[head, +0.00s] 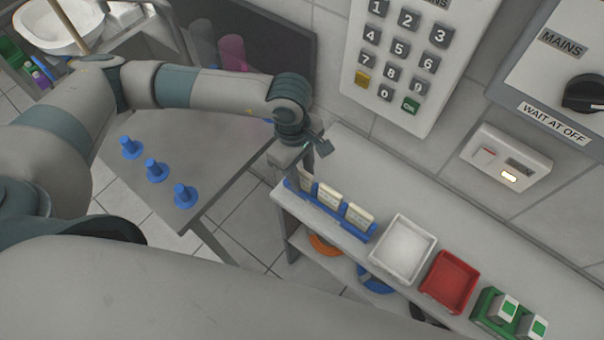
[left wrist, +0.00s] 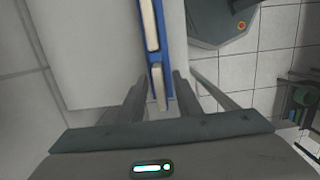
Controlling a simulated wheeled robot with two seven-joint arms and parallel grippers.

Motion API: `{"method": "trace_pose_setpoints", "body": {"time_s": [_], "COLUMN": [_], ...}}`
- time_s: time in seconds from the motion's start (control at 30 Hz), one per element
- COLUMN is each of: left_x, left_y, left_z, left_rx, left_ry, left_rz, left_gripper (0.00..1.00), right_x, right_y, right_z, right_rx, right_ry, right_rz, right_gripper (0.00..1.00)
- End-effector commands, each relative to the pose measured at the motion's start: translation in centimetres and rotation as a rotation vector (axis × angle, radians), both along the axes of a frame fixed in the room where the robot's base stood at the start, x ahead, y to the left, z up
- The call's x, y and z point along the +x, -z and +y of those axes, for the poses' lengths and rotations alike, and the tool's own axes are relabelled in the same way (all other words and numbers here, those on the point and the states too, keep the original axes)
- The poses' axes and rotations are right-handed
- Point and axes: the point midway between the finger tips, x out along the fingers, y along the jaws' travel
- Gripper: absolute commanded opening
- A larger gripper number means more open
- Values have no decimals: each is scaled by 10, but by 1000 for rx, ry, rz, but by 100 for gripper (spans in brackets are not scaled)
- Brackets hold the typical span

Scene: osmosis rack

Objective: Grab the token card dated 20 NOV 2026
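A blue rack (head: 333,216) on the shelf holds cream token cards in a row. The middle card (head: 329,196) and the right card (head: 359,216) show clearly in the head view; the leftmost card (head: 305,181) is partly hidden by my left gripper (head: 305,165). No date is legible at this size. In the left wrist view, my left gripper (left wrist: 156,98) is open, with its fingers on either side of the rack's end card (left wrist: 158,88). I cannot tell whether they touch it. Another card (left wrist: 148,25) stands farther along the rack (left wrist: 168,60). My right gripper is out of view.
Right of the rack are a white tray (head: 430,241), a red tray (head: 449,283) and a green holder (head: 488,301). The wall with a keypad (head: 401,60) rises behind the shelf. Blue pegs (head: 156,170) stand on a grey table at left.

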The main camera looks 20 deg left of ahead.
Motion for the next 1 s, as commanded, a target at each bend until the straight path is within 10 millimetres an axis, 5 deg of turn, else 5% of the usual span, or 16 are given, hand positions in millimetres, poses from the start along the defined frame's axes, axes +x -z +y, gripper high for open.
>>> {"method": "trace_pose_setpoints", "body": {"time_s": [0.53, 0.7, 1.0], "left_x": [0, 0, 0], "left_y": [5, 5, 5], "left_z": [0, 0, 0], "left_rx": [1, 1, 1], "left_ry": [0, 0, 0], "left_rz": [-1, -1, -1], "left_gripper": [31, 0, 0], "right_x": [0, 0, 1], "right_y": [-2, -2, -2], "right_z": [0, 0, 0], "right_rx": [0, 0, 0], "right_ry": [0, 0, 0], "right_rz": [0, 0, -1], "right_gripper": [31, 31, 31]}}
